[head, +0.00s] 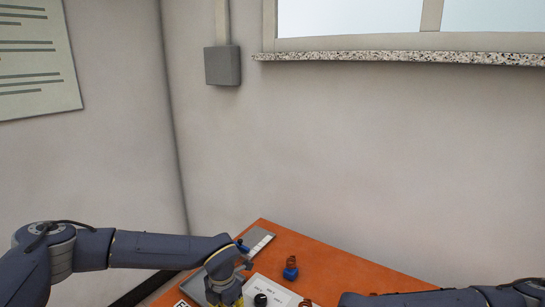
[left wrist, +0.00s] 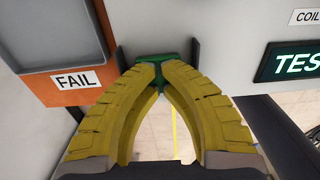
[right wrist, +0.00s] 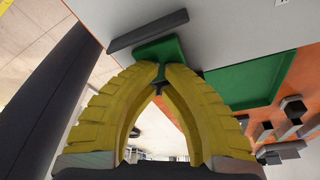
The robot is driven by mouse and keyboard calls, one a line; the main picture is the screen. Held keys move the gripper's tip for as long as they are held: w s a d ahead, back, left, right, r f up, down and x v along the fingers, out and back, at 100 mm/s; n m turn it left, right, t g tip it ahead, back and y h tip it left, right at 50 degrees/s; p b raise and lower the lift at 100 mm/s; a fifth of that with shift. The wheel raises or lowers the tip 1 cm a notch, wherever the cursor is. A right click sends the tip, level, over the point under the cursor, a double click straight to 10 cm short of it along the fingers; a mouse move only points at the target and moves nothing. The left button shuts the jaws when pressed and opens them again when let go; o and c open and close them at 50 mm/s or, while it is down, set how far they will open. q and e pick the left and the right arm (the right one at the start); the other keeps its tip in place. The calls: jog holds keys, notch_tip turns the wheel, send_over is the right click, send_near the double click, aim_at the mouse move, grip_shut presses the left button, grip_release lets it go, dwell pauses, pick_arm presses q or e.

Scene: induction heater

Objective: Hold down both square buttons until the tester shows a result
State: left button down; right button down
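In the left wrist view, a green square button (left wrist: 160,60) sits between two dark upright guards on the grey tester (left wrist: 230,50). My left gripper (left wrist: 161,72) is shut and empty, its tips against or just before this button. In the right wrist view, another green square button (right wrist: 160,50) sits beside a dark guard (right wrist: 147,30). My right gripper (right wrist: 165,72) is shut and empty, its tips at that button's lower edge. I cannot tell how far either button is pressed.
An orange area with a grey recess (left wrist: 55,35) carries a "FAIL" label (left wrist: 77,79). A green panel (right wrist: 245,82) and several grey metal pieces (right wrist: 290,110) lie right in the right wrist view. In the head view, a copper coil on a blue base (head: 290,270) stands on the orange tabletop (head: 340,275).

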jog(key=shift+r, duration=0.1)
dwell(0.6)
jog(key=shift+r, duration=1.4)
pick_arm(q)
jog(key=shift+r, duration=1.5)
notch_tip(320, 180, up, 8)
pick_arm(e)
notch_tip(320, 180, up, 8)
